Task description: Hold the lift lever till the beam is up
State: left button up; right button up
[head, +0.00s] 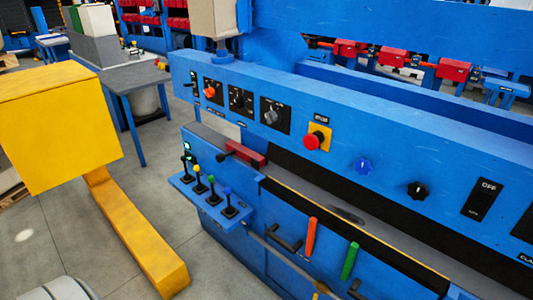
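A blue machine fills the middle and right of the head view. A small blue shelf (207,209) on its left front carries a row of several short levers (212,193) with coloured tops, standing about upright. I cannot tell which one is the lift lever. A long blue beam (420,150) with the control panel runs across the machine. Below it are a dark strip and a grey bed (345,213); how far the beam is raised is unclear. Neither of my grippers shows.
The beam's front carries a red emergency button (312,141), knobs and a switch (482,198). Orange (311,238) and green (350,260) handles stand lower on the machine. A yellow post and bar (140,235) stand at left. Grey floor lies between the bar and the machine.

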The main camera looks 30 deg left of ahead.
aim_at(211, 178)
jog(key=u, duration=1.55)
